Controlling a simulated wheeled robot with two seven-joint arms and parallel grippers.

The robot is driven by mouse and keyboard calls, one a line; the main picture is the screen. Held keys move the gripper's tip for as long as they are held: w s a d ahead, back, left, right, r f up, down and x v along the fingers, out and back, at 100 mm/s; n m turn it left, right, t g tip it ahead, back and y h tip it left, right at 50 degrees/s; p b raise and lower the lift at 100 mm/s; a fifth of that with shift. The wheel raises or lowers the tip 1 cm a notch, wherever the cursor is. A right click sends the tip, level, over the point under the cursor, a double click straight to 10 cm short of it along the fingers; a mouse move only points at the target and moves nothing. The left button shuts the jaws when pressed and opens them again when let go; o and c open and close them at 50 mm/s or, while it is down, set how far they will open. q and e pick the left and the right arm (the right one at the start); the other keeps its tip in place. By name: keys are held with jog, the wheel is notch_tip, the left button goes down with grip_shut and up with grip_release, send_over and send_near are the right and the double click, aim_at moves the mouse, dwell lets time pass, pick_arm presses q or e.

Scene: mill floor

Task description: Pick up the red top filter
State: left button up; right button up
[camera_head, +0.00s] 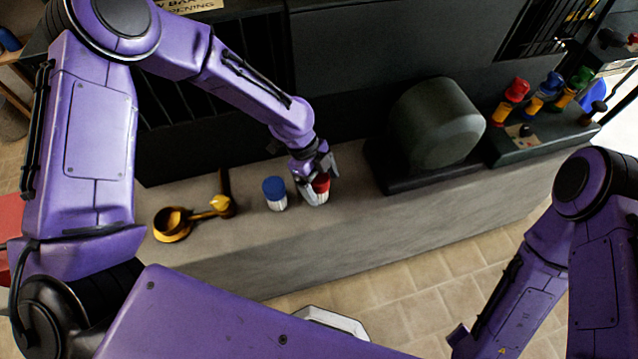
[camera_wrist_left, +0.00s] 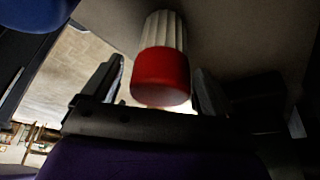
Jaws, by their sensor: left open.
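The red top filter (camera_head: 321,184) has a red cap and a white ribbed body and stands on the grey counter, to the right of the blue top filter (camera_head: 274,193). In the left wrist view the red top filter (camera_wrist_left: 161,75) lies between the two fingers of my left gripper (camera_wrist_left: 160,88), with a gap showing on its left side. My left gripper (camera_head: 317,183) is open around it in the head view and partly hides it. My right arm is at the lower right, and its gripper cannot be made out clearly.
A dark rounded machine (camera_head: 435,122) stands to the right. Red, blue and green capped items (camera_head: 510,100) stand at the far right.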

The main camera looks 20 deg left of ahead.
pick_arm(q)
jog(key=c, duration=1.1)
